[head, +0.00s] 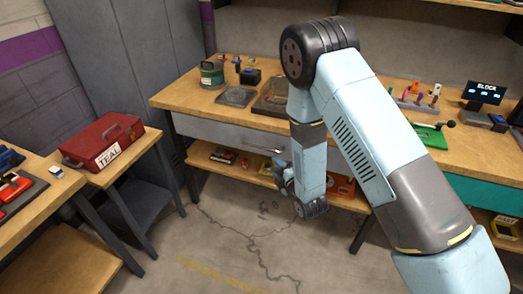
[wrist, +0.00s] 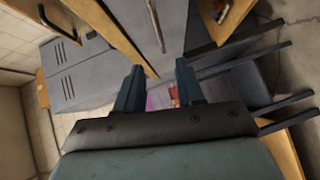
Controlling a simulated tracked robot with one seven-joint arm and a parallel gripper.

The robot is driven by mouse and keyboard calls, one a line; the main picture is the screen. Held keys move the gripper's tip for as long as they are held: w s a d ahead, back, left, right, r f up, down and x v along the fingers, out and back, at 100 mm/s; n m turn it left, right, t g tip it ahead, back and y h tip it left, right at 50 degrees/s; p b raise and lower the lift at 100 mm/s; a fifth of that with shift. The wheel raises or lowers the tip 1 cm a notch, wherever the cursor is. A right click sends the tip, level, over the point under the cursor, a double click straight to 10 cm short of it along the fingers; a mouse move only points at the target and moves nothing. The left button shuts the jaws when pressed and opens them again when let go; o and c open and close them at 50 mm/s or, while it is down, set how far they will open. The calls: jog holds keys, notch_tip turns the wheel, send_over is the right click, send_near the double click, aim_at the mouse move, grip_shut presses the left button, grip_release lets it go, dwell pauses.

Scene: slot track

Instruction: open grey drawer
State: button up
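The grey drawer (head: 228,134) is under the top of the wooden workbench at the back. Its front looks flush with the bench, so it appears closed. A thin pale bar handle (head: 264,150) is on its front, partly next to my arm; my arm hides the drawer's right part. My gripper (head: 284,180) hangs in front of the bench, lower and to the right of the handle, apart from it. In the wrist view my gripper (wrist: 157,82) is open with nothing between its fingers. The grey drawer front (wrist: 135,20) and its bar handle (wrist: 154,25) lie beyond the fingertips.
A lower shelf (head: 222,163) with small items runs beneath the drawer. A red toolbox (head: 102,140) marked TEAL sits on a side table at left. A green drawer front (head: 450,195) is at right. The floor (head: 235,235) before the bench is clear.

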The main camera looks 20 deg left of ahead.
jog(key=x, duration=1.3)
jog(key=shift+w+a, duration=0.2)
jog(key=shift+w, duration=0.1)
jog(key=shift+f, duration=0.1)
jog(key=shift+c, duration=0.5)
grip_shut()
